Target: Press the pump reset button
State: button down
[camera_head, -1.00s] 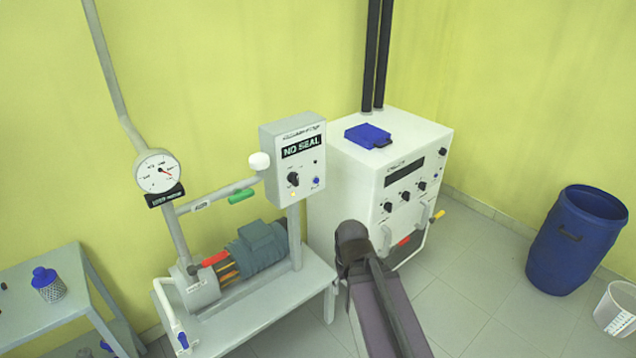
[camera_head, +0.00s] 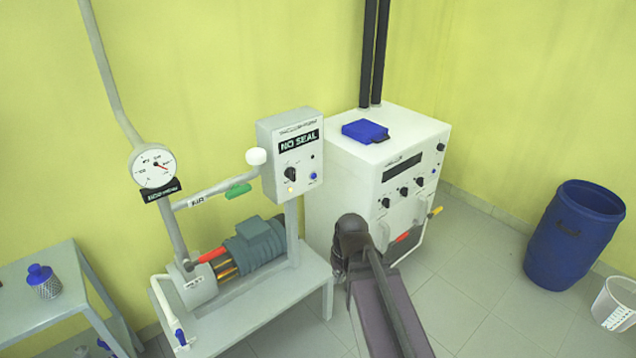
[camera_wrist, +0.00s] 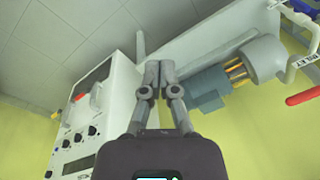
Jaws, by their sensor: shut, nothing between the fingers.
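The pump control box (camera_head: 270,165) stands on a post above the pump bench and shows a "NO SEAL" sign. Its face has a black knob (camera_head: 291,174), a blue button (camera_head: 312,176), a small dark dot above the button and a small lit amber lamp (camera_head: 291,190). Which part is the reset is not readable. The pump motor (camera_head: 255,245) sits on the bench below. My gripper shows in the wrist view (camera_wrist: 158,72) with its fingers together and empty, near the bench edge. In the head view my arm's end is right of and below the control box; the fingertips are hidden there.
A white cabinet (camera_head: 340,185) with knobs stands right of the control box, with a blue object (camera_head: 365,131) on top. The pump bench (camera_head: 255,318) is at front left. A gauge (camera_head: 153,166) and pipes stand left. A blue drum (camera_head: 572,235) is far right.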

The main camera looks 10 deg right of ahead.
aim_at(315, 177)
jog(key=w+d+m+t+y+b, duration=0.1)
jog(key=w+m+t+y+b, duration=0.7)
jog(key=w, duration=1.5)
jog(key=w+d+r+m+t+b, duration=0.3)
jog(key=w+d+t+b, duration=0.3)
jog(key=d, duration=0.2)
jog(key=shift+w+r+m+t+b, duration=0.15)
jog(key=shift+w+m+t+b, duration=0.2)
jog(key=shift+w+m+t, duration=0.05)
jog(key=x, duration=1.3)
jog(key=shift+w, duration=0.4)
jog(key=shift+w+a, duration=0.1)
jog(key=shift+a, duration=0.05)
